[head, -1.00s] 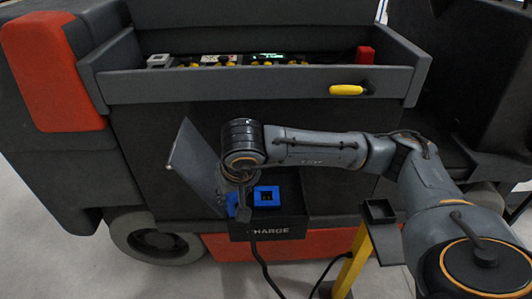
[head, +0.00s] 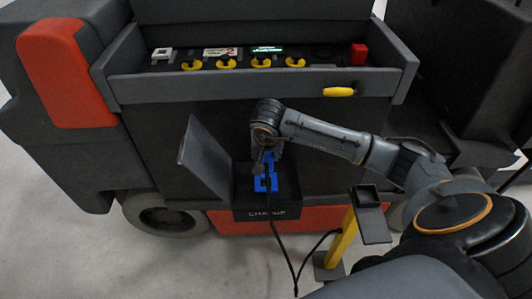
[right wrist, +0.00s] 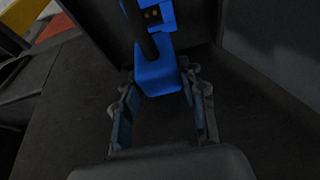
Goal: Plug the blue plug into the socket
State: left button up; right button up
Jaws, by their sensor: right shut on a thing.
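The blue plug (right wrist: 157,78) is between the fingertips of my right gripper (right wrist: 160,90) in the right wrist view, with its black cable running up past it. In the head view the right gripper (head: 264,156) is shut on the plug just above and behind the blue socket (head: 266,185). The plug looks apart from the holes, but the exact gap is unclear. My left gripper is not in view.
The socket sits in a dark open box marked CHARGE (head: 266,213), with a raised grey lid (head: 203,160) on its left. A yellow post with a small black holder (head: 369,195) stands at right. The cable (head: 284,248) hangs in front of the box.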

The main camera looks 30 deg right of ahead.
aim_at(267, 165)
jog(key=shift+f+b, duration=1.8)
jog(key=shift+f, duration=1.05)
jog(key=shift+b, duration=0.45)
jog(key=shift+f+b, duration=0.55)
dwell(0.3)
jog(key=o, duration=1.1)
jog(key=shift+o, duration=0.2)
jog(key=shift+f, duration=0.1)
jog(key=shift+s, duration=0.1)
jog(key=v, duration=0.8)
